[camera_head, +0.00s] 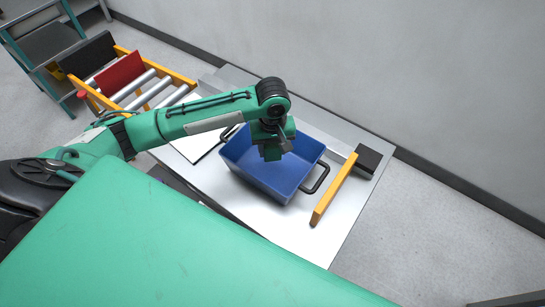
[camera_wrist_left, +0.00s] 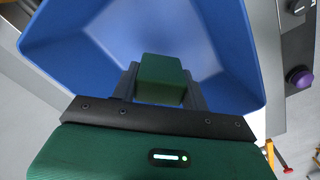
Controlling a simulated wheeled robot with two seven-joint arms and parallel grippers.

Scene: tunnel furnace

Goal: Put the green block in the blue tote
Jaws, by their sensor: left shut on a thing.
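The blue tote (camera_head: 262,179) stands on the metal table, with dark handles at its ends. My left gripper (camera_head: 272,151) points down over the tote's opening. In the left wrist view the left gripper (camera_wrist_left: 160,84) is shut on the green block (camera_wrist_left: 162,77), which sits between its two fingers. The tote's inside (camera_wrist_left: 205,35) lies beneath and around the block in that view. The block's height above the tote floor is hard to tell. My right gripper is not in view.
The metal table (camera_head: 285,225) has bare room in front of the tote. A yellow bar (camera_head: 334,190) and a dark box (camera_head: 369,158) are at its right. A roller conveyor (camera_head: 150,87) with yellow rails is at the upper left. A purple button (camera_wrist_left: 299,77) shows in the wrist view.

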